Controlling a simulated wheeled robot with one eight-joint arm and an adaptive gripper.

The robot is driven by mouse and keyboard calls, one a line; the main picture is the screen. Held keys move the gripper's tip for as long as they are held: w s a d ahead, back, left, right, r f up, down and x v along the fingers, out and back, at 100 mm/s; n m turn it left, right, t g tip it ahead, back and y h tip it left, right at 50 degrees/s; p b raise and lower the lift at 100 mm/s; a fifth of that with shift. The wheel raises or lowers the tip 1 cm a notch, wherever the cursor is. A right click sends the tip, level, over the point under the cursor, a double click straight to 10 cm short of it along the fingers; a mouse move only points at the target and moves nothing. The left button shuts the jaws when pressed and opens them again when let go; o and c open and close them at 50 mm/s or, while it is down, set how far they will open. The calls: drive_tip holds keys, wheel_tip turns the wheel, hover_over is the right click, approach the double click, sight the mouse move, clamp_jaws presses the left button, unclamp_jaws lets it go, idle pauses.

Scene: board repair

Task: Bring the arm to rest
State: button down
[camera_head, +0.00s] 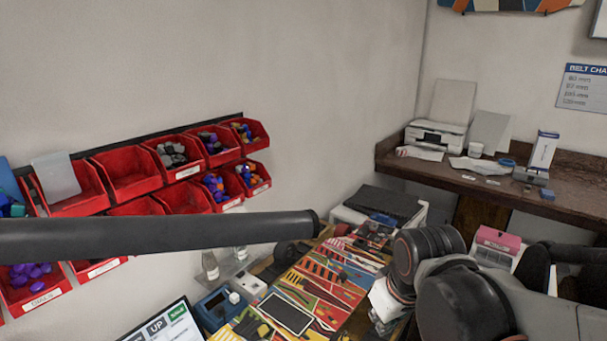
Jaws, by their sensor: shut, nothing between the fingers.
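Part of my arm (465,300) shows at the lower right, with rounded dark joints and a grey link running off the right edge. It is bent above the right side of a work surface with a colourful patterned top (345,275). My gripper cannot be made out in this view. The arm's own joints hide part of what lies behind and below them.
A long dark bar crosses the left foreground. Red bins (128,172) with small parts hang on the left wall. A blue device (217,308) and clear bottles (210,265) stand left of the patterned top. A brown counter (390,157) with a printer (434,135) runs behind.

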drive_tip(key=s+d+r+m+t+b, duration=0.2)
drive_tip(key=s+d+m+t, duration=0.1)
drive_tip(key=s, duration=0.4)
drive_tip(key=shift+s+d+m, duration=0.25)
drive_tip(key=shift+d+m, duration=0.45)
drive_tip(key=shift+d, duration=0.2)
